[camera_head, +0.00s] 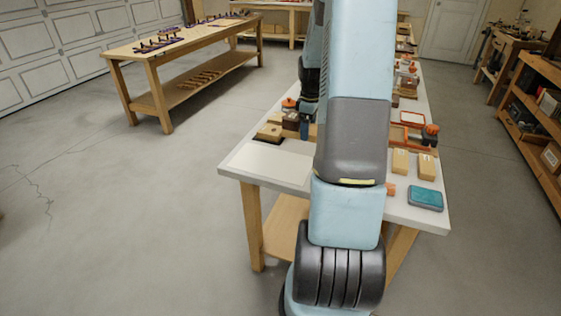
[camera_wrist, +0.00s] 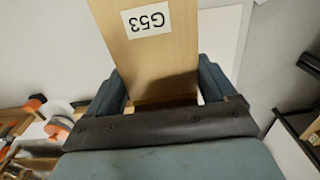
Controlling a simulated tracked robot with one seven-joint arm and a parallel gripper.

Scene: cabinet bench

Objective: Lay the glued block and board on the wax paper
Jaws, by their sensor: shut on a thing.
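A light wood piece with a "G53" label (camera_wrist: 150,50) lies between the fingers of my gripper (camera_wrist: 162,88) in the wrist view. The gripper is shut on it. A narrow wooden edge shows below the labelled face, but I cannot tell where block and board join. In the head view my gripper (camera_head: 305,132) points down over the bench's left side, and my arm hides most of the held wood. A pale, flat sheet, apparently the wax paper (camera_head: 266,165), lies bare at the near left corner, in front of the gripper.
A wooden block (camera_head: 268,131) on a dark base and an orange-topped container (camera_head: 289,104) stand near the gripper. Right of my arm are two wooden blocks (camera_head: 400,161) (camera_head: 427,167), a teal box (camera_head: 426,199) and an orange frame (camera_head: 411,119). Another workbench (camera_head: 185,45) stands back left.

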